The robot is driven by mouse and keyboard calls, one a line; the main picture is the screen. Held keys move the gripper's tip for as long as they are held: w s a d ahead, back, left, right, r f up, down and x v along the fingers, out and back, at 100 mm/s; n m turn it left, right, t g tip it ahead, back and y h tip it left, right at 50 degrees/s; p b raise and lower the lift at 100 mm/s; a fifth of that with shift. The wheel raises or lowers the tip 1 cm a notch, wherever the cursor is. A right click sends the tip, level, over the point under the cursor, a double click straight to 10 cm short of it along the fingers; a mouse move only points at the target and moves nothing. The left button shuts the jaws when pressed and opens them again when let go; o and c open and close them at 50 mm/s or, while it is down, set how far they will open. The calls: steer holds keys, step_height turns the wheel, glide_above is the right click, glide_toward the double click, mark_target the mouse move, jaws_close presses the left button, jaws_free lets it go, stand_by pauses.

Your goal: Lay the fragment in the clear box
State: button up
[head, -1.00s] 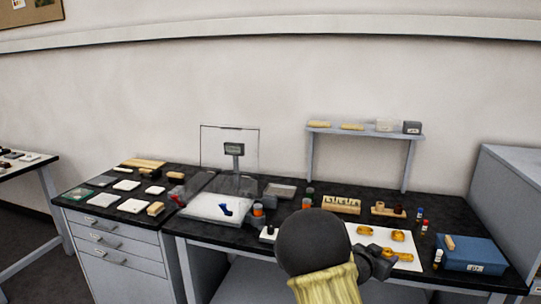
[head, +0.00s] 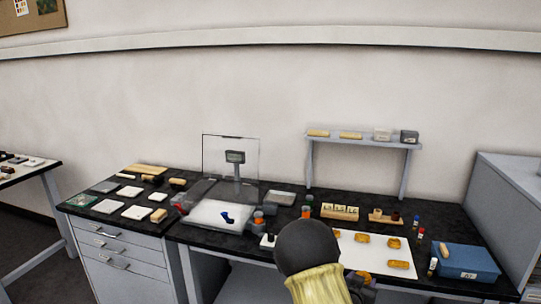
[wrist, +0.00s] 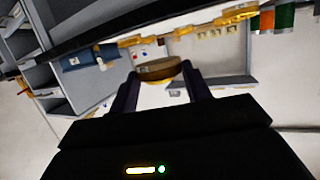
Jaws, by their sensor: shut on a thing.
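My gripper (wrist: 160,82) is shut on a gold fragment (wrist: 158,68) in the wrist view. In the head view that fragment (head: 363,275) shows only as a small gold patch beside my dark wrist, near the table's front edge. The fingers are mostly hidden there. Other gold pieces (head: 362,238), (head: 393,243), (head: 398,265) lie on a white sheet (head: 376,251). A pale, see-through box (head: 382,134) stands on the wall shelf. A shallow grey container (head: 281,198) sits on the table; I cannot tell which is the clear box.
A blue box (head: 468,261) stands right of the sheet, with small vials (head: 433,266) beside it. A wooden rack (head: 340,212) is behind the sheet. A balance pan (head: 216,216) with a clear upright panel (head: 231,165) stands left. Tiles crowd the left cabinet top.

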steer(key=a+f+n+y+p, duration=0.1)
steer(key=s+a+f+n+t+y, duration=0.1)
steer(key=a, duration=0.1)
steer(key=s+a+f+n+y+p, duration=0.1)
steer(key=a+f, duration=0.1)
steer(key=shift+s+a+t+y+p, duration=0.2)
steer(key=shift+t+y+p, duration=0.1)
steer(key=shift+y+p, duration=0.1)
steer(key=s+a+f+n+y+p, duration=0.2)
steer(key=s+a+f+n+y, duration=0.1)
steer(key=s+a+f+y, duration=0.1)
steer(key=shift+s+a+f+n+t+p, duration=0.35)
steer(key=shift+s+a, duration=0.35)
steer(key=shift+a, duration=0.55)
steer(key=s+f, duration=0.5)
steer(key=f, duration=0.5)
steer(key=shift+s, duration=0.3)
